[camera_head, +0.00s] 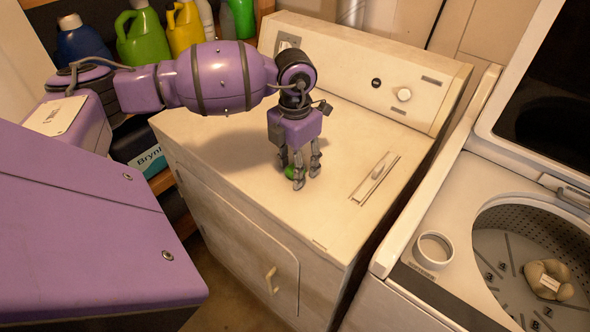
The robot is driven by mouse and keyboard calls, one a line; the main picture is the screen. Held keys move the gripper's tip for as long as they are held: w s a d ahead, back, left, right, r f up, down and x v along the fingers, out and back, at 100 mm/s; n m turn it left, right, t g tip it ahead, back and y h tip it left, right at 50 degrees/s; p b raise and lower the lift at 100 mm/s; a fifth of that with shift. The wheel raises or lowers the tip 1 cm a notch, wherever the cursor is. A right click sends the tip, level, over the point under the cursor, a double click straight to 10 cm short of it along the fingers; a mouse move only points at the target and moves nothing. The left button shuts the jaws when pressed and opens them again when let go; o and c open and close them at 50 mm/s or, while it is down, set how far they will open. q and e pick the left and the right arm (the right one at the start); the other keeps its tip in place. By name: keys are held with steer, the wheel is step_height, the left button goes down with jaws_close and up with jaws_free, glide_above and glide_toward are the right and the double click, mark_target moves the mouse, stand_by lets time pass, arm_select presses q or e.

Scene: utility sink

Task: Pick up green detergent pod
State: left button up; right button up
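The green detergent pod (290,172) is a small green shape on the cream top of the dryer-like machine (230,185). My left gripper (300,172) points straight down over it, with its grey fingers spread apart and their tips close to the machine top. The pod shows low among the fingers, toward the left side, and a finger partly hides it. The fingers look wider apart than the pod, and I cannot tell whether any finger touches it. My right gripper is not in view.
A control panel (420,82) rises behind the gripper. An open washer (400,235) stands at right, with a white cup (433,250) on its edge and a beige item (548,281) in its drum. Bottles (143,38) stand at upper left. The machine top's front is clear.

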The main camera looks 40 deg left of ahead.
arm_select(q)
steer(key=c, duration=0.8)
steer(key=shift+c, duration=0.2)
steer(key=shift+r, duration=0.15)
